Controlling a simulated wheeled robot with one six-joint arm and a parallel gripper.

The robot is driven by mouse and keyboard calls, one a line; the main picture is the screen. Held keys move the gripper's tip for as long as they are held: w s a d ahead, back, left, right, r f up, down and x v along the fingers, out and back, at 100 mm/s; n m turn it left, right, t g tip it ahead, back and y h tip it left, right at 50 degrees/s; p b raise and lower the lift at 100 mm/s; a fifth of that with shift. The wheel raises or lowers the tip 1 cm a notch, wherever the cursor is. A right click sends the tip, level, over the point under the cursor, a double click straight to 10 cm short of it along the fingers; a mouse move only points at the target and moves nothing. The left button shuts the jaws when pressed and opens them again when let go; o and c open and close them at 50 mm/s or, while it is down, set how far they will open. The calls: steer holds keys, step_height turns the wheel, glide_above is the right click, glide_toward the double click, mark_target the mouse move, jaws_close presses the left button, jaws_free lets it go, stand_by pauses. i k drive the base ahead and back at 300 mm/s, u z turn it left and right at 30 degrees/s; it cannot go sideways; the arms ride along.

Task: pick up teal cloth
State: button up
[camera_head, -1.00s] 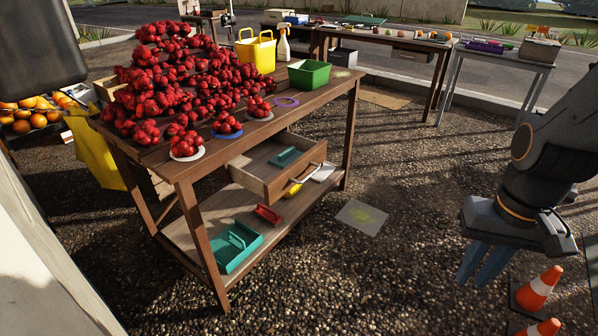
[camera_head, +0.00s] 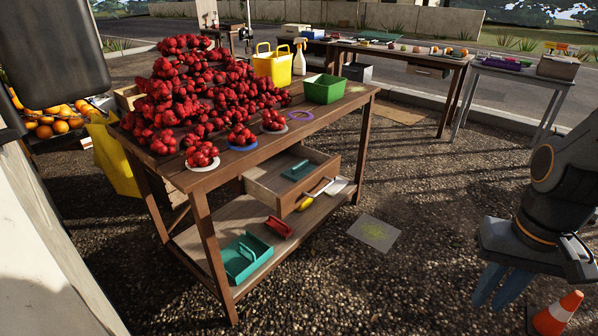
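A small teal item (camera_head: 298,170) lies in the open drawer (camera_head: 268,200) of the wooden table; at this size I cannot tell whether it is a folded cloth. A larger teal tray with a raised handle (camera_head: 246,258) sits on the table's lower shelf. Another flat teal thing (camera_head: 380,36) lies on a far table. My gripper (camera_head: 498,288) hangs at the right, pointing down, well apart from the table and drawer. Its two bluish fingers look apart, with nothing visible between them.
Red fruit (camera_head: 200,95) is heaped on the tabletop (camera_head: 345,98), beside a yellow basket (camera_head: 273,68), spray bottle (camera_head: 300,57) and green bin (camera_head: 324,89). A grey mat (camera_head: 374,233) lies on the gravel. Gravel between table and arm is mostly clear.

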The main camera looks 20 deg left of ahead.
mark_target(295, 173)
steer(key=z, duration=0.05)
steer(key=k, duration=0.5)
steer(key=u, duration=0.65)
steer(key=i, duration=1.75)
steer(key=z, duration=0.5)
